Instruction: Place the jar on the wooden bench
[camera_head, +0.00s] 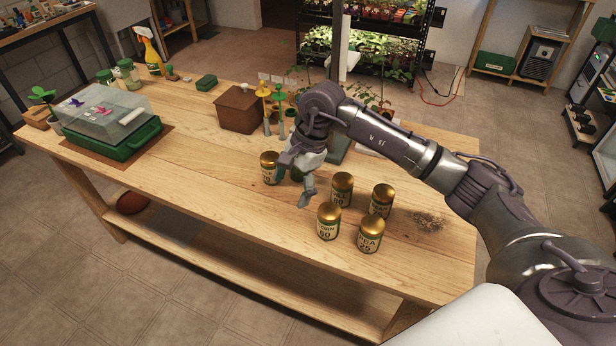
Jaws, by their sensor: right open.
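One jar (269,168) is just left of my right gripper (295,181). Another jar (342,188) is to its right, with a further jar (382,201) beyond. Two front jars (328,221) and (370,234) stand nearer the bench's front edge. My right gripper is open, pointing down among the jars, with no jar seen between its fingers. Part of something dark green shows behind the fingers, mostly hidden. I cannot tell whether the fingers touch the left jar. My left gripper is out of view.
A brown wooden box (238,110) and small yellow-topped tools (263,93) stand behind the gripper. A green tray with a clear cover (105,105) and a spray bottle (149,50) are at the left. Scattered seeds (428,221) lie at the right. The bench's left-middle is clear.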

